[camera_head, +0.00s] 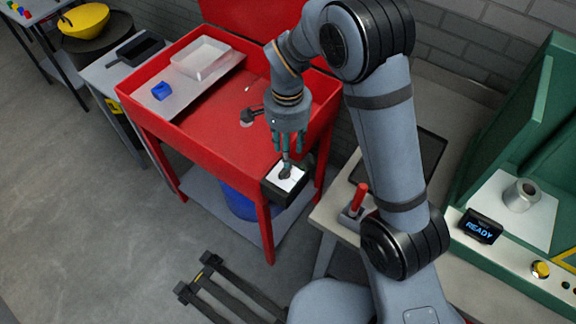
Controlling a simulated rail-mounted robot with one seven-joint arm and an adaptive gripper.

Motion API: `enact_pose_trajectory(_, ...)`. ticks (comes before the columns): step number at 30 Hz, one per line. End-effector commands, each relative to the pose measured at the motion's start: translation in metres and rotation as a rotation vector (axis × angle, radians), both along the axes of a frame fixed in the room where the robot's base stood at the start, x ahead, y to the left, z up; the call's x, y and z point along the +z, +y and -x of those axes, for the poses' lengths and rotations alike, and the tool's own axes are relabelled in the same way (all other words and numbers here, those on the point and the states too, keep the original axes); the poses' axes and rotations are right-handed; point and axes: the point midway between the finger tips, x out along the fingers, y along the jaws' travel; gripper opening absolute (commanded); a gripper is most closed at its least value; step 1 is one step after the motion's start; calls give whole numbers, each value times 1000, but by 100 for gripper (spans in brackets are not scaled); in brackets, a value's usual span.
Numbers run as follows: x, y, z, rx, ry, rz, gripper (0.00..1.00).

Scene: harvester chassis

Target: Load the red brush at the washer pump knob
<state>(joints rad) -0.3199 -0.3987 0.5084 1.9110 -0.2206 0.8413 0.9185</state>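A red handle (358,197), which looks like the red brush, stands upright in a small grey block on the light bench right of the washer. The red washer basin (215,110) stands in the middle. On its front right corner is a black box (290,196) with a white top face and a small dark knob (285,173). My gripper (286,156) points down right above the knob, its fingertips at or very near it. The fingers look close together; whether they touch the knob or are shut on it cannot be told. No brush shows in my gripper.
In the washer are a grey shelf with a white tray (201,58) and blue block (161,91), and a dark spout (250,115). A green machine with a READY display (480,227) stands right. A dark rack (215,285) lies low in front. Open floor is left.

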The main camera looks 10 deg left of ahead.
Motion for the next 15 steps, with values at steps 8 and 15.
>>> enact_pose_trajectory(8, -52, -1, 1, 3, 5, 3, 38)
enact_pose_trajectory(15, -78, 0, 1, 3, 2, 1, 38)
